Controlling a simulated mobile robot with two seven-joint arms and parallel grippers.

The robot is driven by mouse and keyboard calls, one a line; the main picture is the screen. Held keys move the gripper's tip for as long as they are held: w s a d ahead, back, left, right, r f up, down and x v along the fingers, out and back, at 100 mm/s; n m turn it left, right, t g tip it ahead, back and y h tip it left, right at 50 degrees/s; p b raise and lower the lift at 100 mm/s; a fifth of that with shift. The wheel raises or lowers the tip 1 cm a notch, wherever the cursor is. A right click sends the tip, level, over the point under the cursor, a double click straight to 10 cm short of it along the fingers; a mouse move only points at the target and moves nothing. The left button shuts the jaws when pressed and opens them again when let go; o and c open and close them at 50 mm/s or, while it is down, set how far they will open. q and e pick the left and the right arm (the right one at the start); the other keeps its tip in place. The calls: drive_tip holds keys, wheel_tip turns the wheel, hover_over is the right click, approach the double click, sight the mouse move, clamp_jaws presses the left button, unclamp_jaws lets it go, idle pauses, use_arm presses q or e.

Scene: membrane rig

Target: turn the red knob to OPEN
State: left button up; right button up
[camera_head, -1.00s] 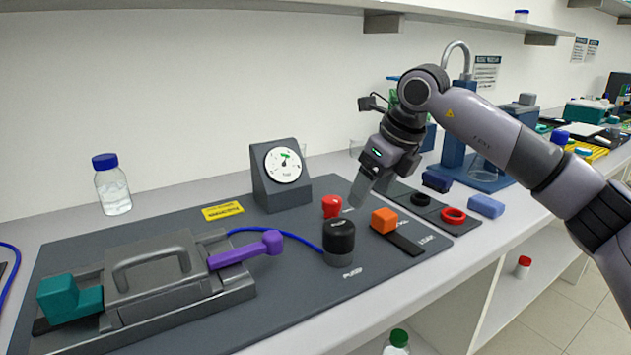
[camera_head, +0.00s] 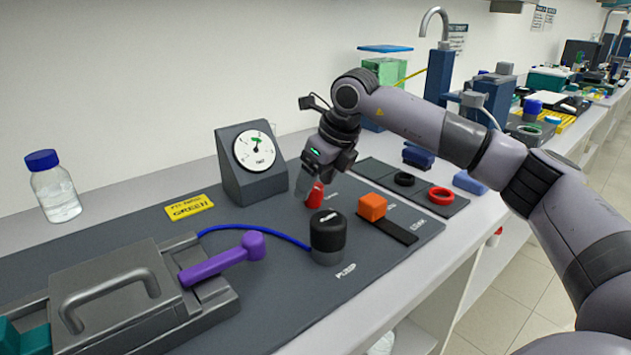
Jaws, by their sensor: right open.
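The red knob (camera_head: 315,195) stands on the dark mat behind the black pump knob, partly hidden by my right gripper. My right gripper (camera_head: 304,190) points down at the red knob, with its fingers at the knob's left and upper side. It is open; whether the fingers touch the knob I cannot tell. The label by the red knob is too small and covered to read. My left gripper is not in view.
A gauge (camera_head: 253,165) stands just left of the gripper. The black pump knob (camera_head: 327,236) and an orange block (camera_head: 372,207) are in front and right. A purple handle (camera_head: 222,260) and yellow sign (camera_head: 188,207) lie left.

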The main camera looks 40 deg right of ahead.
drive_tip(key=shift+w+f, duration=0.15)
drive_tip(key=shift+f, duration=0.15)
drive_tip(key=c, duration=1.1)
drive_tip(key=shift+o, duration=0.2)
